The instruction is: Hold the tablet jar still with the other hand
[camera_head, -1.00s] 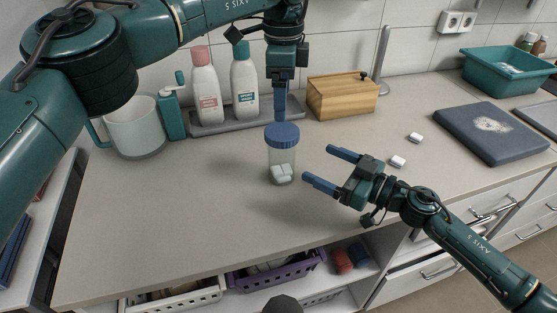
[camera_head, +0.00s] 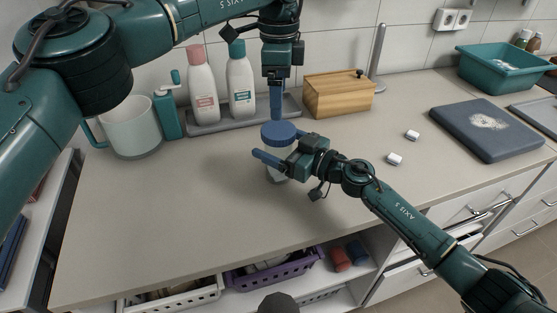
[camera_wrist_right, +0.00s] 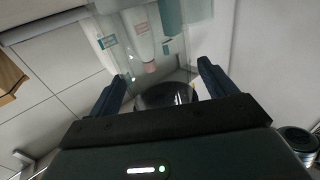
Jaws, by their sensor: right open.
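The tablet jar, a clear jar with a blue lid (camera_head: 279,134), stands upright on the counter. White tablets were visible at its bottom earlier; its body is now mostly hidden. My right gripper (camera_head: 276,148) is open, with its fingers on either side of the jar just below the lid. In the right wrist view, a dark round part, seemingly the lid (camera_wrist_right: 165,95), sits between the two spread fingers. Contact cannot be made out. My left gripper (camera_head: 276,112) points straight down at the lid from above or just behind; its finger opening cannot be made out.
Two bottles (camera_head: 203,88) stand on a grey tray behind the jar, beside a wooden box (camera_head: 338,95). A mug (camera_head: 132,130) is at the left. Two small white blocks (camera_head: 395,159) and a dark board (camera_head: 492,132) lie at the right. The front counter is clear.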

